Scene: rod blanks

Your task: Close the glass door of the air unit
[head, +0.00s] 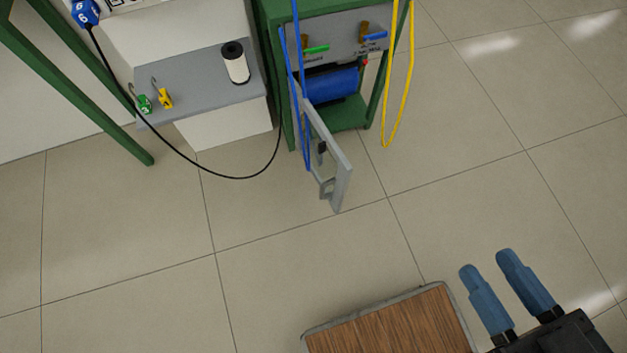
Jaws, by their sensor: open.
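The air unit (331,86) is a green-framed stand with a grey panel on top and a blue cylinder inside, at the top middle of the head view. Its door (343,168) has a grey frame and stands swung open toward me, seen nearly edge-on. A grey handle (325,188) sits near its lower free end. My gripper (490,268) is at the lower right, its two blue fingers apart with nothing between them. It is well away from the door, over bare floor.
A wood-topped surface (390,325) with a grey rim is at the bottom, left of my gripper. Blue hoses (303,85) and a yellow hose (398,100) hang by the unit. A grey shelf (205,85) holds a white roll (236,65) and small tags. Tiled floor between is clear.

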